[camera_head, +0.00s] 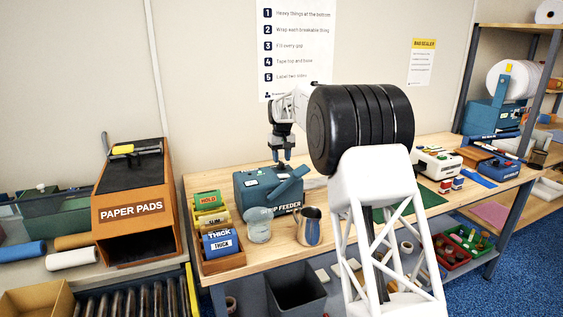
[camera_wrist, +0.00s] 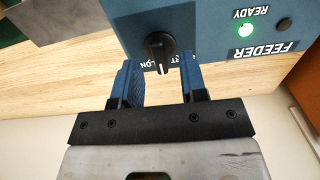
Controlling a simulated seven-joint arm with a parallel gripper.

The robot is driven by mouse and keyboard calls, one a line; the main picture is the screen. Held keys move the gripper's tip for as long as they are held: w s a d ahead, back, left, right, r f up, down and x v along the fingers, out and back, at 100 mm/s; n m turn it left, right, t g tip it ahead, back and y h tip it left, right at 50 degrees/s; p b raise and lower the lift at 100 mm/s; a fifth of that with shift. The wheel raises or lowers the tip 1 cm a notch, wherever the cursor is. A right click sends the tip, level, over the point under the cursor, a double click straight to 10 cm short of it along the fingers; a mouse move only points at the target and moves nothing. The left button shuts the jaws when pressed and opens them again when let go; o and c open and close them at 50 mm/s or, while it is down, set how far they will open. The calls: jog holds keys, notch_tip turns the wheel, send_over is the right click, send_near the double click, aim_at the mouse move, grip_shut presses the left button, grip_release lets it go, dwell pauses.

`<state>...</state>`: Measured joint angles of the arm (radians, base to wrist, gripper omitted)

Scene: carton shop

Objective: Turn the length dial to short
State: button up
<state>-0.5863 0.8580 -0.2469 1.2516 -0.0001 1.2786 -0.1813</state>
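The length dial (camera_wrist: 160,46) is a round black knob on the front of the teal tape feeder (camera_wrist: 205,30), upside down in the wrist view. A pale mark shows on the knob, but I cannot tell clearly which setting it points to. Parts of the "LONG" and "SHORT" lettering (camera_wrist: 157,65) show beside the knob, partly hidden by a finger. My gripper (camera_wrist: 157,64) is open, its blue fingers apart with the dial just beyond and between their tips; contact is unclear. In the head view my gripper (camera_head: 284,157) hangs over the feeder (camera_head: 255,190), whose dial cannot be made out.
A green READY light (camera_wrist: 246,29) glows on the feeder. The brown PAPER PADS box (camera_head: 130,213) stands further left.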

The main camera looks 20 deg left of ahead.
jog(key=shift+f, duration=0.95)
jog(key=shift+c, duration=0.3)
grip_shut()
jog(key=shift+n, duration=0.4)
jog(key=n, duration=0.3)
jog(key=shift+r, duration=0.1)
jog(key=n, duration=0.5)
jog(key=shift+n, duration=0.3)
